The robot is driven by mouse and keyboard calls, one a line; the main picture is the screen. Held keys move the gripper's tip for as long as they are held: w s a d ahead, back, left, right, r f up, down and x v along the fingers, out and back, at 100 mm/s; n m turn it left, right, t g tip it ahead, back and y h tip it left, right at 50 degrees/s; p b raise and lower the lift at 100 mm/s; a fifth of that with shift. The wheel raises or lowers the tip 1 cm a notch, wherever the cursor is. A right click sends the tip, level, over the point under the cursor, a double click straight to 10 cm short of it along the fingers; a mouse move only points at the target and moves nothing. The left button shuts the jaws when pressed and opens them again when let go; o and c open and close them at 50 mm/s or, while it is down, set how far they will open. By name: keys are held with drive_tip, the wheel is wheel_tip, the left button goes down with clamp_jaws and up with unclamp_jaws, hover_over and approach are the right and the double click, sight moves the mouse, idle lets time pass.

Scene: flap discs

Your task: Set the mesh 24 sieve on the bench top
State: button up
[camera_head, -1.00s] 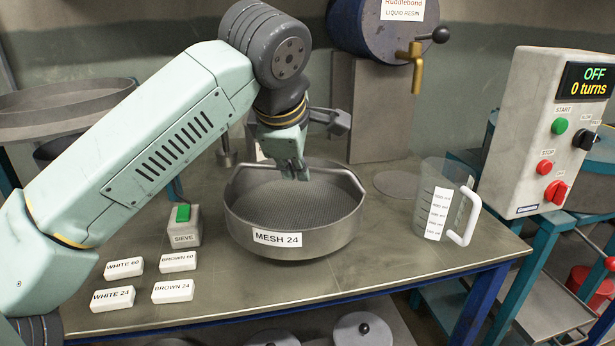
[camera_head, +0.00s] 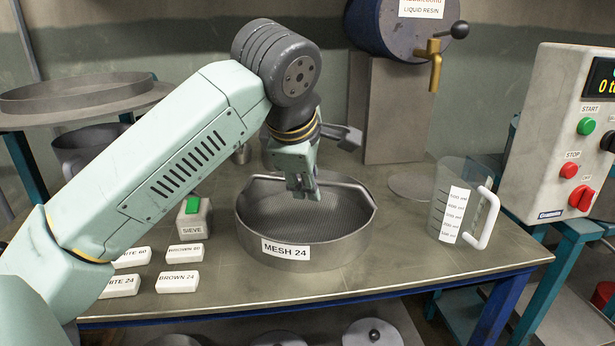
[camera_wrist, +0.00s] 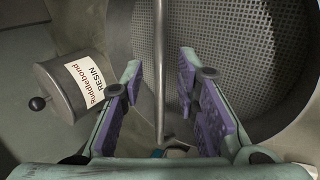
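The mesh 24 sieve (camera_head: 335,253) is a round grey metal pan with a mesh floor and a "MESH 24" label. It sits level on the bench top (camera_head: 390,285), between the small SIEVE box and the jug. My gripper (camera_head: 302,192) points down over the sieve's middle. In the wrist view, the sieve's thin metal bar (camera_wrist: 160,60) runs between the two purple-padded fingers (camera_wrist: 160,85). The fingers are apart, with a visible gap on each side of the bar. The mesh (camera_wrist: 225,60) shows behind them.
A clear measuring jug (camera_head: 447,200) stands to the right. The SIEVE box (camera_head: 193,222) with a green top and several white label blocks (camera_head: 178,282) are at left. A blue resin drum (camera_head: 395,30) with a tap is behind. A control box (camera_head: 560,130) stands at far right.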

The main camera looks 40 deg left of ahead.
drive_tip(key=v, duration=1.2)
drive_tip(key=shift+r, duration=0.1)
